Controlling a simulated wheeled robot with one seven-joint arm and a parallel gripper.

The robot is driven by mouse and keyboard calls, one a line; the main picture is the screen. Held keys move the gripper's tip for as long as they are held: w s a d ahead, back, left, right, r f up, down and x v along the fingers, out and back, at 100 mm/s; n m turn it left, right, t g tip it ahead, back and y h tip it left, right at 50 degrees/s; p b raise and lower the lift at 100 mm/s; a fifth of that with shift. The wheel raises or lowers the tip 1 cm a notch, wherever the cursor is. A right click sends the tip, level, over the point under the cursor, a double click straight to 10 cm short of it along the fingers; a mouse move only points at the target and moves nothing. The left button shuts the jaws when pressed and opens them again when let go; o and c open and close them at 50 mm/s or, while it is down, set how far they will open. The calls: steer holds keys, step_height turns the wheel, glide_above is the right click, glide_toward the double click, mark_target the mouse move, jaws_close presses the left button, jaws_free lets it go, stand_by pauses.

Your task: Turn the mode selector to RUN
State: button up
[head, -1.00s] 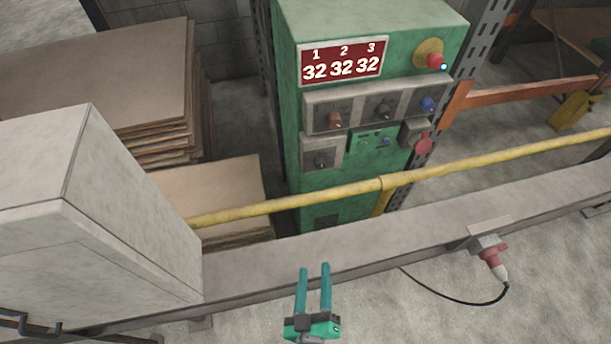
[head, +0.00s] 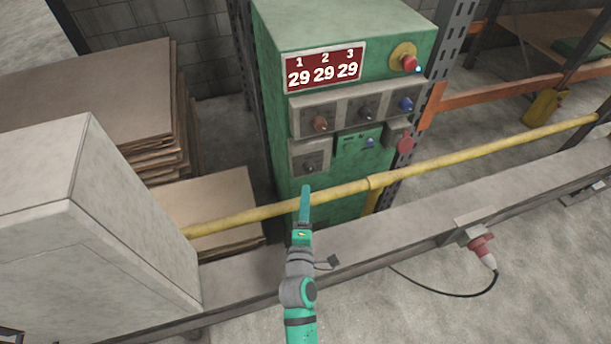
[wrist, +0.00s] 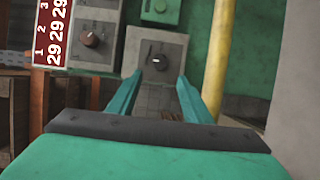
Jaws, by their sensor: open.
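The green control cabinet (head: 335,210) has several knobs, and no label naming the mode selector is legible. A dark knob (head: 308,168) with a pale mark sits on the separate lower-left grey plate. In the wrist view the dark knob (wrist: 158,62) appears between and beyond my fingertips. An orange-brown knob (head: 320,123), a black knob (head: 365,111) and a blue knob (head: 406,103) form the row above. My gripper (head: 305,188) is open and empty, its fingers pointing at the lower-left plate. It seems apart from the knob; the wrist view also shows the gripper (wrist: 158,76).
A yellow rail (head: 250,215) crosses in front of the cabinet, close to my gripper. A red display (head: 324,70) reads 29 29 29. A red mushroom button (head: 410,63) sits at upper right. A pale cabinet (head: 130,230) stands at left, stacked boards (head: 90,90) behind it.

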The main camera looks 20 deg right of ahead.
mark_target(309, 171)
steer(key=x, duration=0.9)
steer(key=shift+s+d, duration=0.1)
steer(key=shift+d, duration=0.3)
steer(key=shift+w+a, duration=0.35)
steer(key=shift+w, duration=0.05)
steer(key=shift+s+d, duration=0.1)
steer(key=shift+d, duration=0.1)
steer(key=c, duration=1.1)
steer(key=shift+o, duration=0.2)
steer(key=shift+d, duration=0.15)
